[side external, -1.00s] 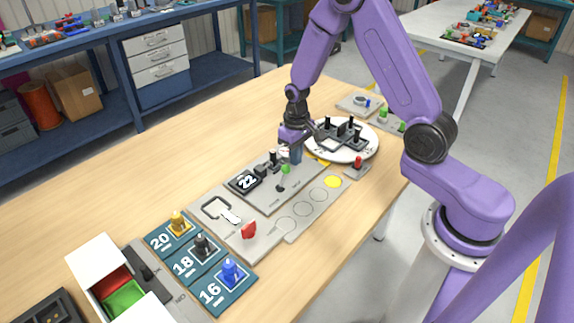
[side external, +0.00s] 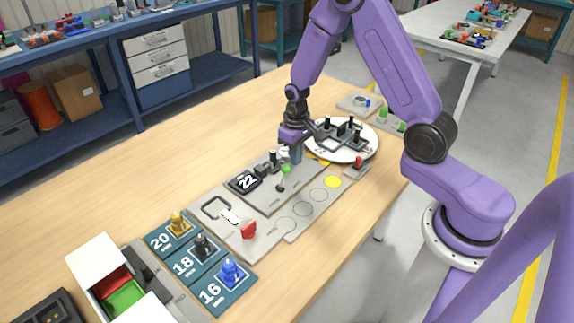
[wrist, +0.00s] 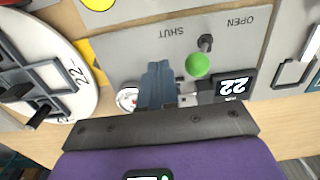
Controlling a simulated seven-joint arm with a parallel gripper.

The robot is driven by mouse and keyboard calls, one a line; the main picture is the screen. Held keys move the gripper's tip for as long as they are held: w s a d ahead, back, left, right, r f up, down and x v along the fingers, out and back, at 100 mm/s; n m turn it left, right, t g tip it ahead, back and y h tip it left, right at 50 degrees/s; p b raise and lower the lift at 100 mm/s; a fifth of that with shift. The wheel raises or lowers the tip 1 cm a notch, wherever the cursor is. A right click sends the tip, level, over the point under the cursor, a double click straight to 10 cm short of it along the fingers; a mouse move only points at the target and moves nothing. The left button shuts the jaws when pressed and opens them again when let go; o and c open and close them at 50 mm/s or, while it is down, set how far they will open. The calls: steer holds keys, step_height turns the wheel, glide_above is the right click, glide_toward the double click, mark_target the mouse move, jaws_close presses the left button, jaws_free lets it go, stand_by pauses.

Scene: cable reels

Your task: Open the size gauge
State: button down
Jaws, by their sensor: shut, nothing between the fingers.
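The size gauge (side external: 305,190) is a grey plate on the bench with a black display (wrist: 236,86) reading 22. Its lever has a green knob (wrist: 197,65) on a dark stem, standing between the printed words SHUT and OPEN. The knob also shows in the side view (side external: 286,169). My gripper (wrist: 157,82) is shut and empty, pointing down over the plate on the SHUT side of the knob. A small gap shows between fingers and knob in the wrist view.
A round white dial (side external: 362,154) with dark fixtures lies beyond the gauge. A yellow disc (side external: 333,182) and a red knob (side external: 249,230) sit on nearby plates. Blue pads numbered 20, 18 and 16 (side external: 185,265) hold coloured pegs.

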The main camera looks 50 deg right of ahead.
mark_target(283, 169)
steer(key=shift+f, duration=0.1)
steer(key=shift+f, duration=1)
steer(key=shift+a, duration=2.6)
steer(key=shift+d, duration=0.15)
